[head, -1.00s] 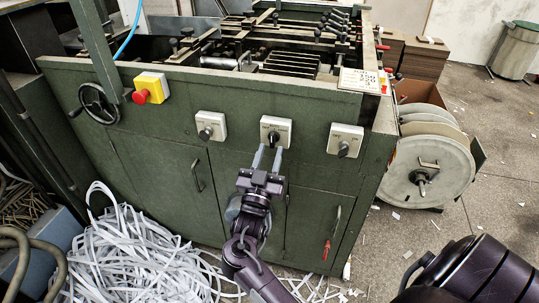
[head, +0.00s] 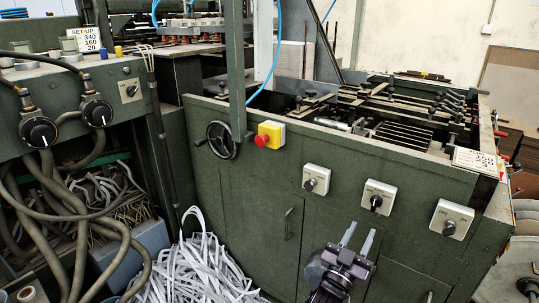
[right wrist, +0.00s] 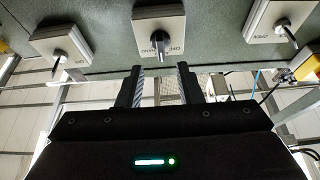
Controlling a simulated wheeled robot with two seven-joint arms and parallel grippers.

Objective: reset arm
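My right gripper (head: 359,231) is open and empty, with two parallel fingers and a clear gap between them. It is in front of the green cabinet, a little below the middle rotary switch (head: 379,197). In the right wrist view, this middle switch (right wrist: 160,35) sits just beyond the fingertips (right wrist: 158,70), apart from them, with its black knob roughly upright. A left switch (head: 316,179) and a right switch (head: 451,219) flank it on similar pale plates. My left gripper is not in view.
The green cabinet (head: 255,185) carries a red emergency button (head: 262,140) on a yellow box and a black handwheel (head: 221,140). White strips (head: 195,270) are heaped on the floor. A control console (head: 70,105) with thick cables stands at left. A reel (head: 522,265) is at right.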

